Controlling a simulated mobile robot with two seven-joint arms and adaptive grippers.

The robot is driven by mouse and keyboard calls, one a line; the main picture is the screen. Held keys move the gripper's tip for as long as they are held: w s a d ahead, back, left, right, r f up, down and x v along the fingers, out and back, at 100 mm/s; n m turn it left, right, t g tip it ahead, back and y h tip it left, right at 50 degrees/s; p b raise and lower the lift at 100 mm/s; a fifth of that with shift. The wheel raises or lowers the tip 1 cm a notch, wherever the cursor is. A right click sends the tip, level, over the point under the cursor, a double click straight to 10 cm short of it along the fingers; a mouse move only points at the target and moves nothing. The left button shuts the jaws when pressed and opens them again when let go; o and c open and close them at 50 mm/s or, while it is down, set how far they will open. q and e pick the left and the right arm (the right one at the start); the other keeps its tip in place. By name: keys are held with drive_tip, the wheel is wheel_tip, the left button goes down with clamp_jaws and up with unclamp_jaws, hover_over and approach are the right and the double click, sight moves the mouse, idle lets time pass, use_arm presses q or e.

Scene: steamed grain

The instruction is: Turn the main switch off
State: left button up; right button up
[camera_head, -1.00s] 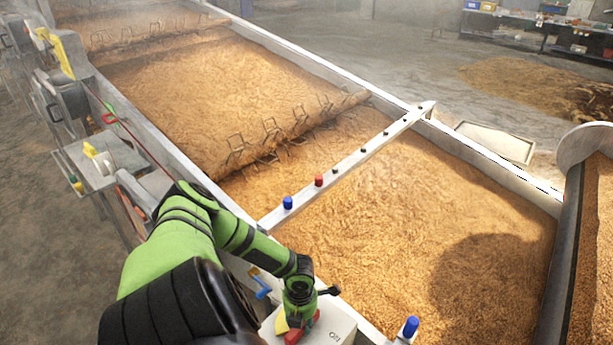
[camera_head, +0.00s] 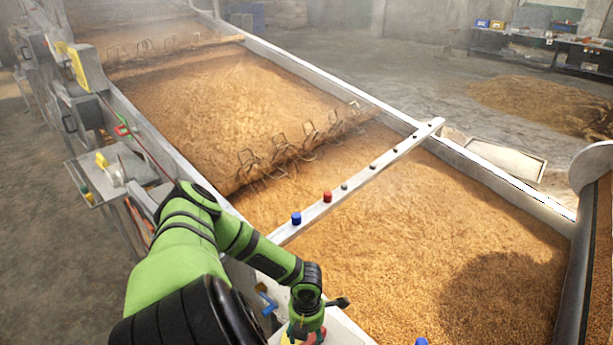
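The main switch is at the bottom edge. Its red part (camera_head: 319,337) shows beside the end of my green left arm, with a bit of yellow to its left. It sits on a pale control box (camera_head: 348,330), cut off by the picture edge. My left gripper (camera_head: 306,335) is at the switch, pointing down. Its fingers are mostly hidden by the wrist and cut off, so I cannot tell whether they are open or touching the switch. My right gripper is not in view.
A long grain-filled trough (camera_head: 420,225) runs away from me. A metal crossbar (camera_head: 370,171) with red and blue buttons spans it. A side panel with a yellow lever (camera_head: 102,160) stands left of the arm. A blue-handled valve (camera_head: 267,304) is close to the forearm.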

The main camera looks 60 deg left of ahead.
use_arm(q)
wheel_tip(320, 180, up, 9)
drive_tip(key=shift+d+f, duration=0.1)
drive_tip(key=shift+f, duration=0.1)
idle(0.6)
